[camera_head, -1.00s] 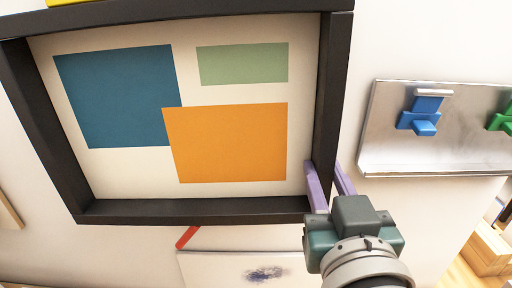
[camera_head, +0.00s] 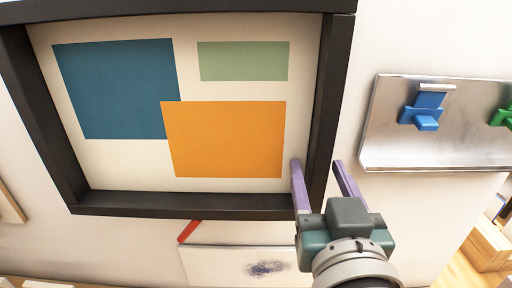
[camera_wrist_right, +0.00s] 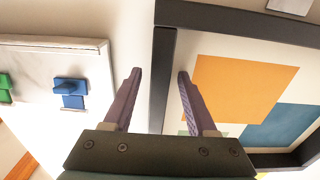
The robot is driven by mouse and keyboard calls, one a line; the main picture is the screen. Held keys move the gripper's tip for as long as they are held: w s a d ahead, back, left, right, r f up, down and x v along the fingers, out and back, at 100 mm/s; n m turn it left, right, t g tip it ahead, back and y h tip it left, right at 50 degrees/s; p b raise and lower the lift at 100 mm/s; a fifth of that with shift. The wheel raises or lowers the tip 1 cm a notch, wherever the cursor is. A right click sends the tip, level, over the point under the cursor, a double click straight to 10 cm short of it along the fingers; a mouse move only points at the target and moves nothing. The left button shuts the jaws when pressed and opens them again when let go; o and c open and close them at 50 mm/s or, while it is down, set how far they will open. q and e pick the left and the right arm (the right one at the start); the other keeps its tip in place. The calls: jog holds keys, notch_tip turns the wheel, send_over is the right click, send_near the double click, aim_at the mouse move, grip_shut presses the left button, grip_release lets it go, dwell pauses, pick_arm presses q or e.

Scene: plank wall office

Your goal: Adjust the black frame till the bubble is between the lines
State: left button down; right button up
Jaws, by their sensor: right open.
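The black frame (camera_head: 333,80) hangs on the wall around a picture with blue, green and orange blocks. Its lower edge and right side show in the head view, and its top is partly cut off. My right gripper (camera_head: 317,163) is open at the lower right of the frame, one finger on each side of its right bar. In the right wrist view the open fingers (camera_wrist_right: 160,72) straddle the dark bar (camera_wrist_right: 163,85), with a gap on the outer side. No bubble or lines can be seen in any view now. My left gripper is out of view.
A metal board (camera_head: 385,135) with a blue clip (camera_head: 425,108) and a green clip (camera_head: 504,117) is on the wall to the right. Below the frame are a white sheet (camera_head: 215,262) with a dark smudge and a red strip (camera_head: 189,231). Bare wall lies between frame and board.

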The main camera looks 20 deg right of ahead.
jog(key=b+v, duration=0.2)
jog(key=v, duration=0.8)
